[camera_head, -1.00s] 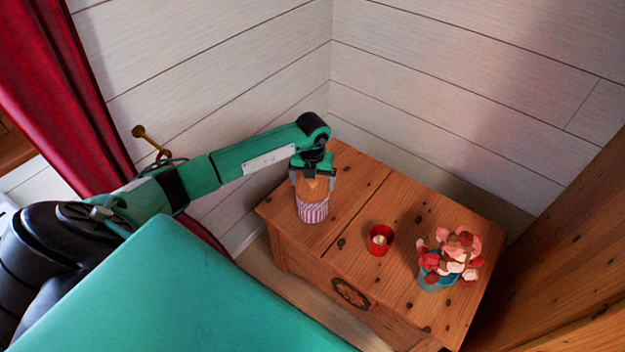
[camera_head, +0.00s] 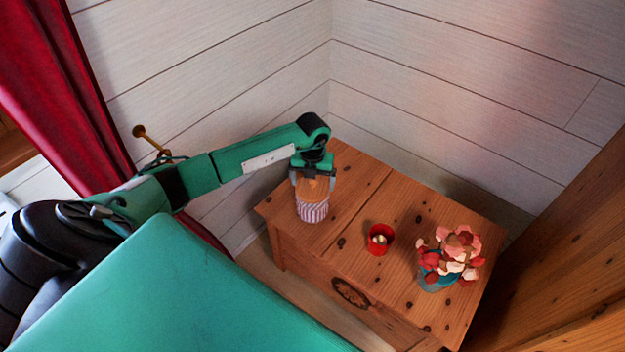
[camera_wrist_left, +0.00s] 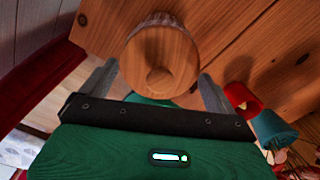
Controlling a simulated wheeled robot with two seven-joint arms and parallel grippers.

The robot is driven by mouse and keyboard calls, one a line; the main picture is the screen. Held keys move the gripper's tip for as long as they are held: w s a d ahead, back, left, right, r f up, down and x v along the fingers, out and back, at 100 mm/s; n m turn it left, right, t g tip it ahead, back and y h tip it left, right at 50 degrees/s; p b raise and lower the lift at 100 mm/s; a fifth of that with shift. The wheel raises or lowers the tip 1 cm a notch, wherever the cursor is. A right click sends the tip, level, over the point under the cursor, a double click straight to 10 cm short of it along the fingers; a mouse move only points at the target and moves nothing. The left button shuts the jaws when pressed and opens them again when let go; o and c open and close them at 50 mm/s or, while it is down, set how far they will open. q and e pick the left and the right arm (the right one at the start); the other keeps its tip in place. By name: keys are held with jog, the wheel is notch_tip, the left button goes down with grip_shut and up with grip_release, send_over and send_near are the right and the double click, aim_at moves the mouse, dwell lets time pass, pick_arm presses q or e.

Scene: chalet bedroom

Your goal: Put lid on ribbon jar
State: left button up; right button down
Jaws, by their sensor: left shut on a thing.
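The ribbon jar (camera_head: 312,211), with pink and white stripes, stands upright on the wooden chest near its left end. The round wooden lid (camera_head: 314,192) with a knob is at the jar's mouth; I cannot tell whether it is fully seated. My left gripper (camera_head: 313,181) points down from above and is shut on the lid, with one finger on each side. In the left wrist view the lid (camera_wrist_left: 172,55) covers most of the jar, whose ribbed rim (camera_wrist_left: 158,18) shows behind it. My right gripper is not in view.
On the wooden chest (camera_head: 350,262), a red cup (camera_head: 379,240) with something pale inside stands right of the jar. Farther right is a teal pot (camera_head: 437,277) with red and pink flowers. White plank walls close off the back; a red curtain (camera_head: 60,90) hangs left.

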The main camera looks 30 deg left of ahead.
pick_arm(q)
jog(key=shift+f, duration=0.15)
dwell(0.6)
jog(key=o, duration=0.7)
jog(key=shift+r+p, duration=2.7)
jog(key=shift+r, duration=0.85)
grip_shut()
